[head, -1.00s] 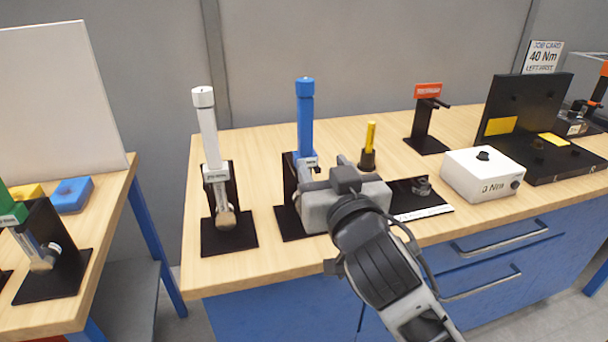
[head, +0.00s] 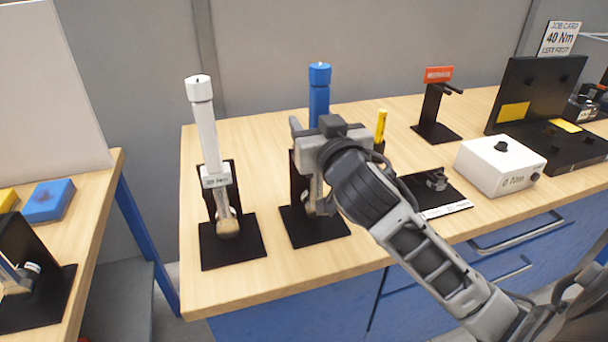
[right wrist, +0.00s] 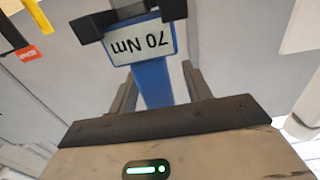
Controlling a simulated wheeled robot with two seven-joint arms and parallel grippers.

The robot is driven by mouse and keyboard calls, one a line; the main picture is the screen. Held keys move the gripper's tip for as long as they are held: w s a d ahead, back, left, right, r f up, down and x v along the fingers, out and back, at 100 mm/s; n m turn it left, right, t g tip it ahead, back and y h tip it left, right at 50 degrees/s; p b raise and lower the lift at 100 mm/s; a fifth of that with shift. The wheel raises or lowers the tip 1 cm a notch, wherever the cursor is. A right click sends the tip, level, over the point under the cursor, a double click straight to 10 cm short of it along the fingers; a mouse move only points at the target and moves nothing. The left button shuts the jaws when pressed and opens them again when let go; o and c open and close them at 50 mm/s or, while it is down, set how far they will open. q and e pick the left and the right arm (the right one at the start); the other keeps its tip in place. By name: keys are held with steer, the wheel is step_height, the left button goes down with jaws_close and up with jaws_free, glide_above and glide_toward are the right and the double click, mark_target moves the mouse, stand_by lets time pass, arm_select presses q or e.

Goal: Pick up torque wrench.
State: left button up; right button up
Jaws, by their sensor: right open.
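A blue-handled torque wrench (head: 319,95) stands upright in a black stand (head: 322,232) on the bench. My right gripper (head: 306,142) is in front of its middle and hides much of it. In the right wrist view, the blue handle (right wrist: 152,82) lies between the two open fingers, below a label plate (right wrist: 142,40) reading 70 Nm upside down. Contact with the fingers cannot be told. A white-handled torque wrench (head: 207,130) stands upright in its own black stand to the left; its label is too small to read surely. My left gripper is not in view.
Right of my gripper are a yellow-handled tool (head: 381,126), an orange-topped stand (head: 437,105), a white box (head: 500,165) and a black fixture (head: 540,95). A job card (head: 558,38) reads 40 Nm. Another table holds a blue block (head: 48,201). The bench's front left is clear.

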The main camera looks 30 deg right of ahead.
steer(key=shift+w, duration=0.15)
steer(key=shift+r, duration=0.1)
jaws_close()
stand_by(1.2)
steer(key=shift+r, duration=0.1)
